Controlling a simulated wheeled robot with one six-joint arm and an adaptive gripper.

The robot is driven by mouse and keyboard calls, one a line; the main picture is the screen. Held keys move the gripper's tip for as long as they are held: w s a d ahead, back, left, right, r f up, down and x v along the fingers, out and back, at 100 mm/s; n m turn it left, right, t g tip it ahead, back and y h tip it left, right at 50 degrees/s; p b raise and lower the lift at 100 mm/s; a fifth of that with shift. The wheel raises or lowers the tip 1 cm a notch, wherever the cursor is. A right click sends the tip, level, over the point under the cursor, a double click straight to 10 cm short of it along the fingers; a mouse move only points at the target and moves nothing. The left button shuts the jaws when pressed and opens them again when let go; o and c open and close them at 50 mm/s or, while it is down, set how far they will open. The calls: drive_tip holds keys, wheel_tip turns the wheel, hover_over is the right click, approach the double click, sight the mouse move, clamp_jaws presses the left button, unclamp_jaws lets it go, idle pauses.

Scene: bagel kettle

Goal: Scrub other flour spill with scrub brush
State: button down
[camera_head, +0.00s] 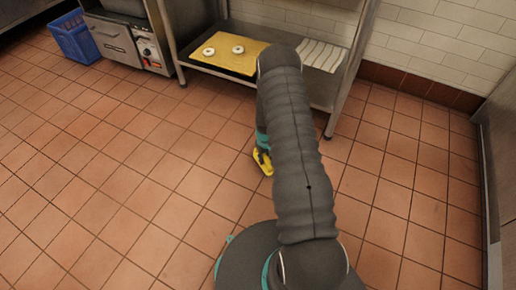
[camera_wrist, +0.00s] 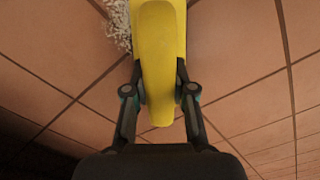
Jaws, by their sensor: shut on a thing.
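My gripper (camera_wrist: 158,100) is shut on the yellow scrub brush (camera_wrist: 160,45), which runs up out of the top of the wrist view. In the head view the brush (camera_head: 264,165) shows as a small yellow piece beside my arm, low over the tiled floor, with my gripper (camera_head: 261,152) partly hidden by the arm. No flour shows in the head view; my arm covers part of the floor.
A metal shelf unit (camera_head: 340,95) stands behind my arm, with a yellow board (camera_head: 222,60) holding two bagels. A blue crate (camera_head: 75,38) and a steel appliance (camera_head: 120,42) are at the upper left. The red-tiled floor (camera_head: 110,190) is clear on the left.

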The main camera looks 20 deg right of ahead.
drive_tip(key=shift+w+a, duration=0.3)
drive_tip(key=shift+w+a+r, duration=0.15)
drive_tip(key=shift+w+r, duration=0.05)
drive_tip(key=shift+w, duration=0.05)
drive_tip(key=shift+s+r+p, duration=0.1)
drive_tip(key=shift+r+p, duration=1.55)
drive_tip(key=shift+r, duration=2.15)
